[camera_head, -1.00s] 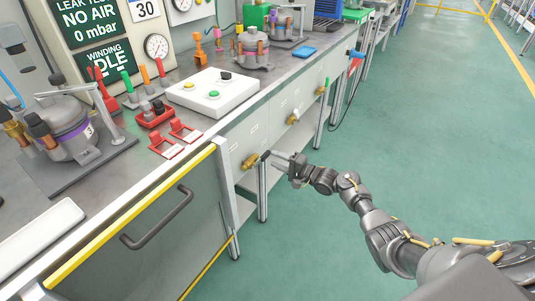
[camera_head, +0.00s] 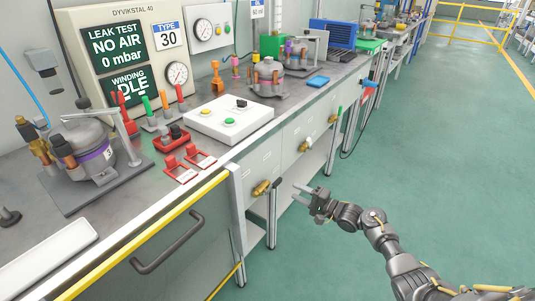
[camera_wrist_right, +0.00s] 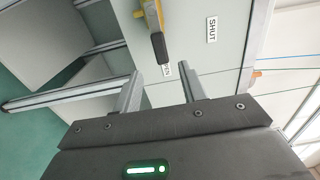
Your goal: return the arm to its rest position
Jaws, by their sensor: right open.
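My right arm comes in from the lower right in the head view. Its gripper (camera_head: 301,194) is open and empty, in front of the bench and to the right of a brass valve (camera_head: 261,188), with a gap between them. In the right wrist view the two fingers of my right gripper (camera_wrist_right: 160,78) stand apart with nothing between them. Just beyond them is a yellow valve handle with a dark end (camera_wrist_right: 157,38), beside a SHUT label (camera_wrist_right: 212,29) and a second label partly hidden by the handle. My left gripper is not in view.
The bench front has a yellow-edged panel with a dark handle (camera_head: 167,243) at left. On the bench stand a compressor (camera_head: 88,150), a white button box (camera_head: 230,119) and red stands (camera_head: 182,170). Bench legs rise near my gripper. The green floor (camera_head: 430,130) at right is clear.

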